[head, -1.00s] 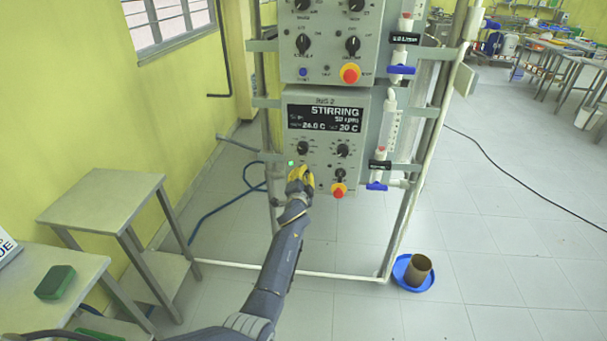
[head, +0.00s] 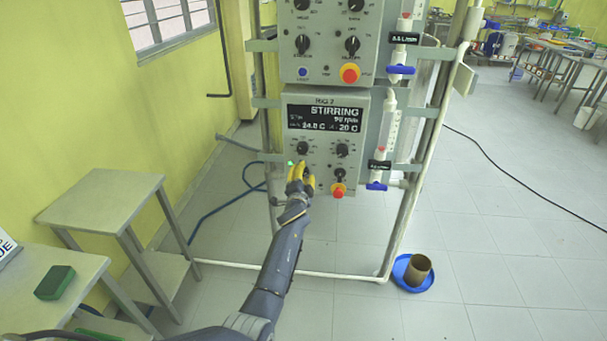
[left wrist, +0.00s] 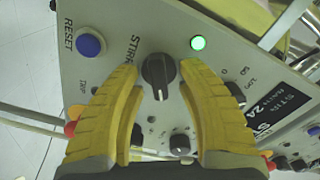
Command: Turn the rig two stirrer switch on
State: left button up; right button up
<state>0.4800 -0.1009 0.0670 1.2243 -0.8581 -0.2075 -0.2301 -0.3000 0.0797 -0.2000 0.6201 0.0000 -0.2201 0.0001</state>
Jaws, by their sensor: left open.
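The rig two control box (head: 320,150) is a grey panel with a dark display (head: 323,118) reading STIRRING. My left gripper (head: 301,170) is at its lower left, with yellow fingers open, and hides the switch in the head view. In the left wrist view, the black stirrer switch (left wrist: 158,72) is a pointer knob beside the partly covered label STIRR. It sits between the open fingertips of my left gripper (left wrist: 158,80), with a gap visible on both sides. A green lamp (left wrist: 198,43) glows near it. My right gripper is not in view.
A blue RESET button (left wrist: 90,45) sits beside the knob. A red and yellow stop button (head: 338,190) and blue-handled valve (head: 377,186) are to the right. Another control box (head: 330,40) is above. A brown beaker (head: 418,268) stands in a blue dish on the floor.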

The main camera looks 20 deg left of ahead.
pick_arm(q)
jog(key=s+d, duration=0.1)
jog(key=s, duration=1.1)
jog(key=shift+d, duration=0.4)
jog(key=s+d+f+n+g+h, duration=0.1)
jog(key=s+d+f+g, duration=0.1)
jog(key=f, duration=0.9)
jog(key=s+d+f+n+g+h, duration=0.2)
jog(key=f, duration=0.8)
jog(key=s+f+n+g, duration=0.1)
jog(key=s+f+g, duration=0.1)
jog(key=s+f, duration=0.75)
jog(key=s+f+n+g, duration=0.15)
jog(key=s+f, duration=0.45)
jog(key=f, duration=0.7)
jog(key=s+a+f+g, duration=0.25)
jog(key=s+f, duration=0.45)
jog(key=s, duration=0.4)
jog(key=s+a+f+g, duration=0.1)
jog(key=s+f+g, duration=0.2)
jog(key=s+f, duration=0.65)
jog(key=s+a+f+g, duration=0.1)
jog(key=s+a, duration=0.1)
jog(key=s, duration=1.2)
jog(key=s+a+f+n+g, duration=0.1)
jog(key=s+a+f+g, duration=0.1)
jog(key=s, duration=1.2)
jog(key=shift+a, duration=0.15)
